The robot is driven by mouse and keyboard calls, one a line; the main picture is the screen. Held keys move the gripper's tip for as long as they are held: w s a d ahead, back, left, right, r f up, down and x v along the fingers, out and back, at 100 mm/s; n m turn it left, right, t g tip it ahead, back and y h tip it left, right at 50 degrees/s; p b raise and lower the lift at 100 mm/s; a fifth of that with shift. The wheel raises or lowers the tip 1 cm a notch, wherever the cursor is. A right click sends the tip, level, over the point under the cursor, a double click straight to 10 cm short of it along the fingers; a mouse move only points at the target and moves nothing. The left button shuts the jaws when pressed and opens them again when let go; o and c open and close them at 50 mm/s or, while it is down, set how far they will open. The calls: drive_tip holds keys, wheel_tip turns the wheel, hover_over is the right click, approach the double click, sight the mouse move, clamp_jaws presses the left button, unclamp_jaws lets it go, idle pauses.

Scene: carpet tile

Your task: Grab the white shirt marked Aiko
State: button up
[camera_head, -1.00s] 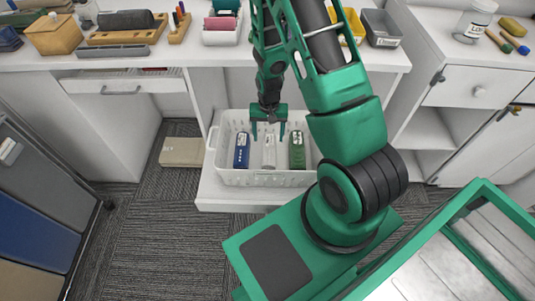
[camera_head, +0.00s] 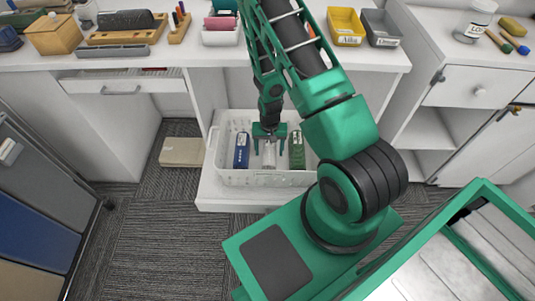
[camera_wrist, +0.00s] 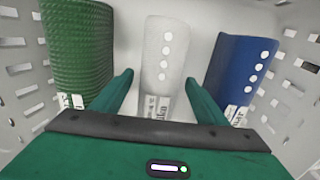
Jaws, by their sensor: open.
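In the wrist view my gripper (camera_wrist: 160,85) has one finger between the white and green rolls and one between the white and blue rolls. I cannot tell whether the fingers touch it.
A blue shirt (camera_head: 242,150) and a green rolled item (camera_head: 297,150) stand close on either side in the white basket (camera_head: 262,179), whose walls surround my gripper. The counter (camera_head: 210,61) overhangs behind. A beige box (camera_head: 182,152) lies on the carpet to the left.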

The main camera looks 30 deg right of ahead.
drive_tip(key=shift+f, duration=0.2)
drive_tip(key=c, duration=1.2)
drive_tip(key=shift+r, duration=0.1)
drive_tip(key=shift+c, duration=0.2)
